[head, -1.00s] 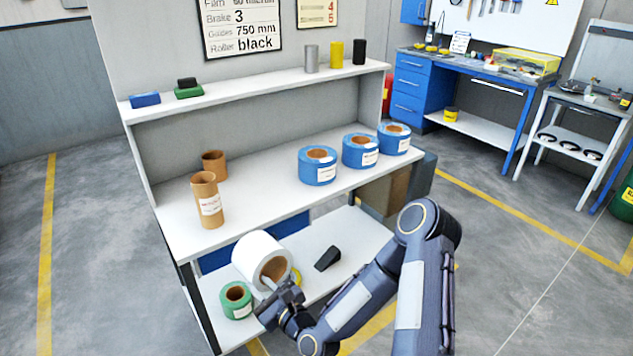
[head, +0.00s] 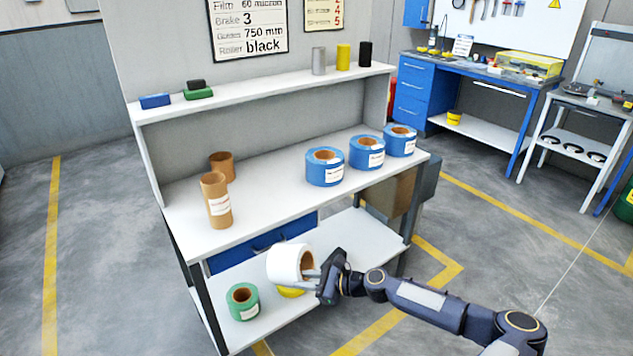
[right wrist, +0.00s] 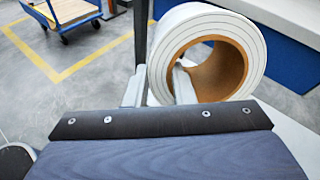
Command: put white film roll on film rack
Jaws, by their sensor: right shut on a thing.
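The white film roll (head: 284,263) has a brown cardboard core and is over the lower shelf of the bench in the head view. My right gripper (head: 313,277) is shut on its near rim. In the right wrist view the roll (right wrist: 222,22) fills the upper right, with one finger inside the core and one outside the wall. I cannot tell whether the roll touches the shelf or something under it. My left gripper is not in view. I see no thing that I can name for certain as the film rack.
A green roll (head: 243,301) and a partly hidden yellow roll (head: 291,292) are on the lower shelf (head: 357,238). Several blue rolls (head: 325,167) and two brown cardboard tubes (head: 216,201) stand on the bench top.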

